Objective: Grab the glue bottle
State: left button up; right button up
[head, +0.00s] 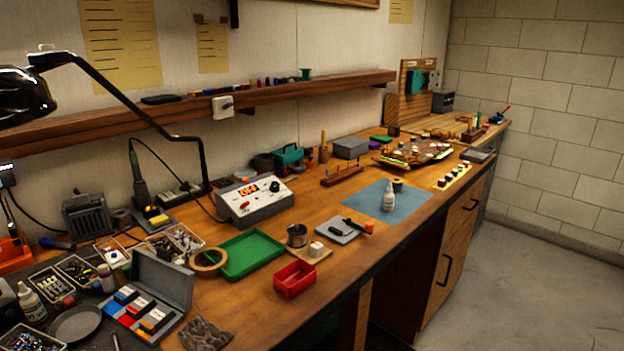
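Another white bottle with a nozzle (31,304) stands at the near left, among small parts trays. I cannot read a label on either bottle, so I cannot tell which one holds glue. Neither of my grippers shows in the head view.
Near the mat lie a grey pad with a dark tool (338,230), a red tray (294,280) and a dark round tin (397,185). A green tray (252,254) and soldering station (254,200) stand further left. Bare wood shows between them. A shelf (190,108) runs along the wall.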

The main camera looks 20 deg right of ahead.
aim_at(388, 202)
jog(key=z, duration=1.3)
jog(key=i+l, duration=0.25)
jog(key=i, duration=0.2)
jog(key=i+l, duration=0.25)
jog(key=i, duration=0.2)
jog(key=i+l, duration=0.25)
jog(key=i, duration=0.2)
